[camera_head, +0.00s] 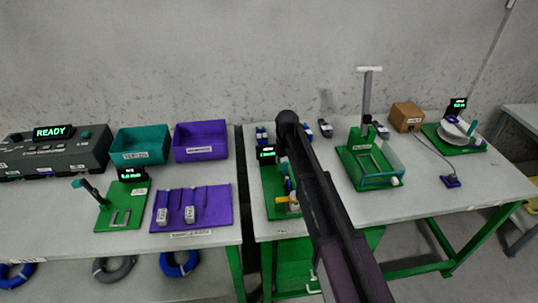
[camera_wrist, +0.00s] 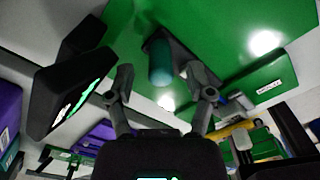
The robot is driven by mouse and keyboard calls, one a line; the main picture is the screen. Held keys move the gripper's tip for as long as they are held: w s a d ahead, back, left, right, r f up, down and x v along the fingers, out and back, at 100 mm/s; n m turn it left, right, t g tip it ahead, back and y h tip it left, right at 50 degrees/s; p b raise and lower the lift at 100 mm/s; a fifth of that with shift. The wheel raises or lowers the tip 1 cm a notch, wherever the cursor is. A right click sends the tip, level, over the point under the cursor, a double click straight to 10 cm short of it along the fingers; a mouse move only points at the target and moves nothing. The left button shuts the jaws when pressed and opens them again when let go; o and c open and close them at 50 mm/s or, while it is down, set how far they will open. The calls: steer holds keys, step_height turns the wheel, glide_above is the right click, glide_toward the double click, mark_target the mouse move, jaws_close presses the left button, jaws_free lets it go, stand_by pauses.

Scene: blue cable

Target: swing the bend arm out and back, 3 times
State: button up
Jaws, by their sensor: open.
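In the wrist view a teal upright grip (camera_wrist: 161,64) stands over a green plate (camera_wrist: 222,25), with a dark bar beside it that looks like the bend arm. My gripper (camera_wrist: 160,78) is open, one finger on each side of the grip. I cannot tell whether either finger touches it. A black display box (camera_wrist: 68,95) with green digits is at the left. In the head view the green fixture (camera_head: 272,202) with its small display (camera_head: 266,153) stands on the middle table. My arm hides part of it and my gripper there.
A green tray fixture (camera_head: 352,172) with a tall post stands to the right. A brown box (camera_head: 406,116) and a scale-like device (camera_head: 458,133) are farther right. On the left table are teal (camera_head: 139,146) and purple (camera_head: 201,142) bins, a purple board (camera_head: 211,215) and a console reading READY.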

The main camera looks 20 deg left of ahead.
steer(key=shift+r+p, duration=4)
steer(key=s+d+m, duration=0.5)
steer(key=d+m, duration=0.6)
steer(key=d, duration=0.3)
steer(key=s+d+m, duration=0.6)
steer(key=d+m, duration=0.5)
steer(key=d, duration=0.4)
steer(key=s+d+m, duration=0.5)
steer(key=d+m, duration=0.6)
steer(key=d, duration=0.3)
steer(key=shift+s+d, duration=0.3)
steer(key=shift+s, duration=0.1)
